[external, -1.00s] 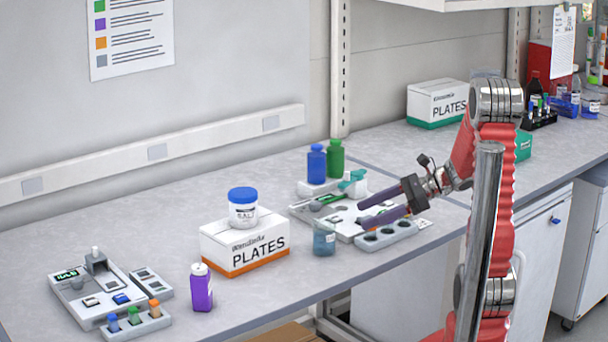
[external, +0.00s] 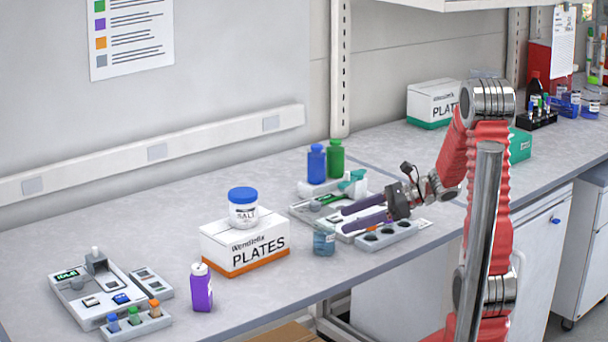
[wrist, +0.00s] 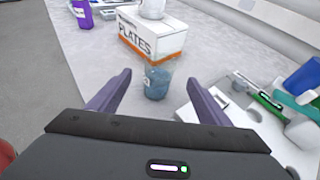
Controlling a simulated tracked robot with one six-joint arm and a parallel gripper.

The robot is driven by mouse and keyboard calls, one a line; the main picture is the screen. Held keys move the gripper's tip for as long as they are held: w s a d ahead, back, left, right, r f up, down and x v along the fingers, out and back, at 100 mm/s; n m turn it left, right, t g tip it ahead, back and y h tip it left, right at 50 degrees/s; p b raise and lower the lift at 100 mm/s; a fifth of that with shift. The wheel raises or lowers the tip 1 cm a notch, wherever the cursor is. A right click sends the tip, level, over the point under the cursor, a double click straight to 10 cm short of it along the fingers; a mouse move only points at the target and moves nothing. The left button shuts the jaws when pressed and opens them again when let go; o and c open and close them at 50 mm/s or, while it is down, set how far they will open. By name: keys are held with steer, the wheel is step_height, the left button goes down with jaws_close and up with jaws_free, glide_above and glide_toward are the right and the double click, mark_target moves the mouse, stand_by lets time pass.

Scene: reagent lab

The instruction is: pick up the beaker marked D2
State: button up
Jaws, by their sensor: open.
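A small beaker (external: 324,241) with blue-grey contents and a pale label stands upright near the front edge of the bench. The label's marking is too small to read. It also shows in the wrist view (wrist: 157,83), ahead of and between my two fingertips. My gripper (external: 343,220) is open, with purple fingers pointing left above the bench, just to the right of and over the beaker. In the wrist view my gripper (wrist: 160,88) has nothing between its fingers near the palm; I cannot tell whether the fingertips flank the beaker.
A PLATES box (external: 245,245) with a salt jar (external: 243,207) on it stands left of the beaker. A grey device (external: 335,215) and a block with round wells (external: 387,236) lie close to the right. A purple bottle (external: 201,288) stands further left.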

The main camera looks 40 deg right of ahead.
mark_target(324, 229)
steer(key=shift+x, duration=1.6)
steer(key=shift+f+x, duration=0.25)
steer(key=shift+x, duration=2.35)
steer(key=shift+s, duration=0.15)
steer(key=c, duration=1.3)
steer(key=shift+o, duration=0.2)
step_height(324, 229, up, 10)
